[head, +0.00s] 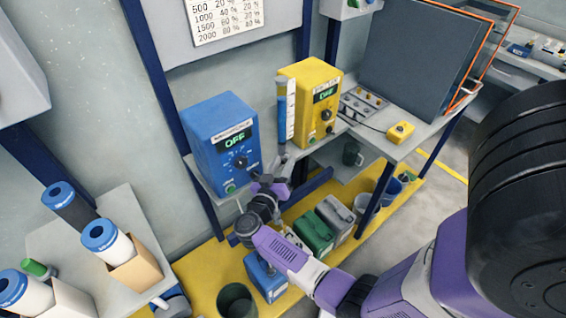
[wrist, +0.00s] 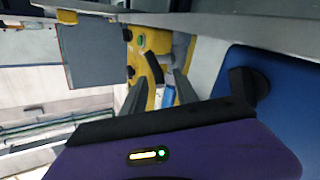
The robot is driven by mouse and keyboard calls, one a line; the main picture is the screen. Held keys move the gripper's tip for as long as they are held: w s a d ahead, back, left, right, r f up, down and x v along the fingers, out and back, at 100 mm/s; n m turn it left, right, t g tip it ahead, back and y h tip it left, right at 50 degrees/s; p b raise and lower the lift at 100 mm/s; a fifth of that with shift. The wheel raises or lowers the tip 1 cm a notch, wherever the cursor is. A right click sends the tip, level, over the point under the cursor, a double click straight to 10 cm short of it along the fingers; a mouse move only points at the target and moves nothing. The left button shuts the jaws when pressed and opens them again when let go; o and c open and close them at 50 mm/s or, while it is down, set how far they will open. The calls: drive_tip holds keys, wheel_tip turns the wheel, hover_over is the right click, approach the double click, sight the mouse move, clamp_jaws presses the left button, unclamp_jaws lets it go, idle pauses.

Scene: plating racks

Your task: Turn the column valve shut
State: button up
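The column (head: 286,112) is a slim clear tube with blue liquid, upright between the blue and yellow boxes in the head view. Its blue part also shows between my fingers in the wrist view (wrist: 168,97). My gripper (head: 275,179) is just below and in front of the column's foot in the head view.
A blue power box (head: 222,145) reading OFF stands left of the column, its dark knob (wrist: 248,86) near my gripper in the wrist view. A yellow box (head: 311,100) stands to the right. Green and grey canisters (head: 313,232) sit on the yellow lower shelf.

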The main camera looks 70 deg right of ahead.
drive_tip(key=shift+d, duration=0.15)
clamp_jaws()
drive_tip(key=shift+r, duration=0.1)
